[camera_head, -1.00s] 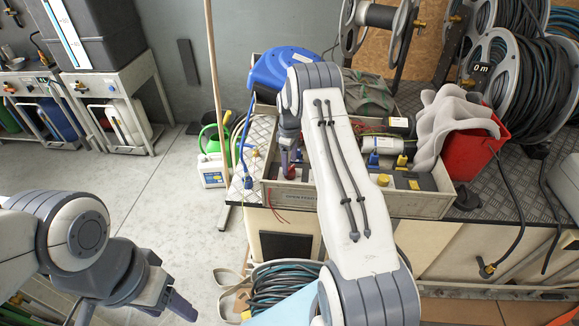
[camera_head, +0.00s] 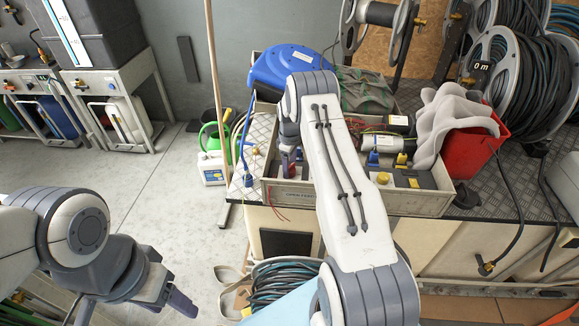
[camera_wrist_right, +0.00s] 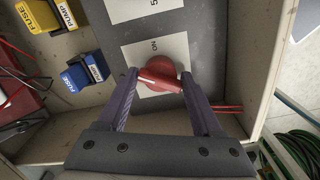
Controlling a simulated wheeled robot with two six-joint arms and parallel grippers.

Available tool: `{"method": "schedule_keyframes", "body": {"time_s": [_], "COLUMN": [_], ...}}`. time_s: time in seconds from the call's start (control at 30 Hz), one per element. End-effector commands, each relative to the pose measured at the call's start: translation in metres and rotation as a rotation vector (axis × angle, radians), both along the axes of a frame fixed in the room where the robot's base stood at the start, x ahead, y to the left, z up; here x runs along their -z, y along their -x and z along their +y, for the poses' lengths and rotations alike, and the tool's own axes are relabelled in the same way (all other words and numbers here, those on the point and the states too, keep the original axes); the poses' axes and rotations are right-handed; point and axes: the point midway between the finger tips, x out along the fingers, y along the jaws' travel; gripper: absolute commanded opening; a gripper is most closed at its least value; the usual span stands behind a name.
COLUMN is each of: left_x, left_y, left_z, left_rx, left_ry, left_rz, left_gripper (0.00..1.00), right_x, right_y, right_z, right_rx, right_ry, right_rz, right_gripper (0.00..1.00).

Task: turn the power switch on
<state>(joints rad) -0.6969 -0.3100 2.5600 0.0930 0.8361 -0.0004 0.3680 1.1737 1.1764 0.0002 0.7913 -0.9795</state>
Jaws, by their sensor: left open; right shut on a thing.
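The red power switch (camera_wrist_right: 162,84) is a round knob with a raised bar, on a grey panel in the right wrist view. A white plate (camera_wrist_right: 133,56) marked "ON" lies behind it. The bar lies roughly crosswise in this view, slightly tilted. My right gripper (camera_wrist_right: 160,82) is shut on the bar, one finger at each end. In the head view my right gripper (camera_head: 287,165) reaches down into the left end of the open box (camera_head: 420,203), and the arm hides part of it. My left gripper (camera_head: 181,302) is open and empty, low at the left, over the floor.
Blue (camera_wrist_right: 84,73) and yellow (camera_wrist_right: 48,14) fuse and pump blocks sit beside the panel. A blue case (camera_head: 288,68) stands behind the box. A red bucket (camera_head: 470,150) with grey cloth is to its right.

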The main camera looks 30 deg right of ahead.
Motion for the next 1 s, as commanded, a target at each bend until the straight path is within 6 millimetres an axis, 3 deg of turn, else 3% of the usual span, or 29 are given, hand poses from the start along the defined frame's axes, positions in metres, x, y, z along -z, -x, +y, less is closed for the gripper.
{"method": "schedule_keyframes", "body": {"time_s": [0.37, 1.0], "left_x": [0.013, 0.032], "left_y": [0.000, 0.000], "left_z": [0.000, 0.000], "left_rx": [0.000, 0.000], "left_ry": [0.000, 0.000], "left_rz": [0.000, 0.000], "left_gripper": [0.60, 0.60], "right_x": [0.002, 0.000], "right_y": [0.000, 0.000], "right_z": [-0.001, -0.001], "right_rx": [0.195, 0.771], "right_ry": [0.001, 0.001], "right_rz": [-0.001, -0.001], "right_gripper": [0.12, 0.12]}}
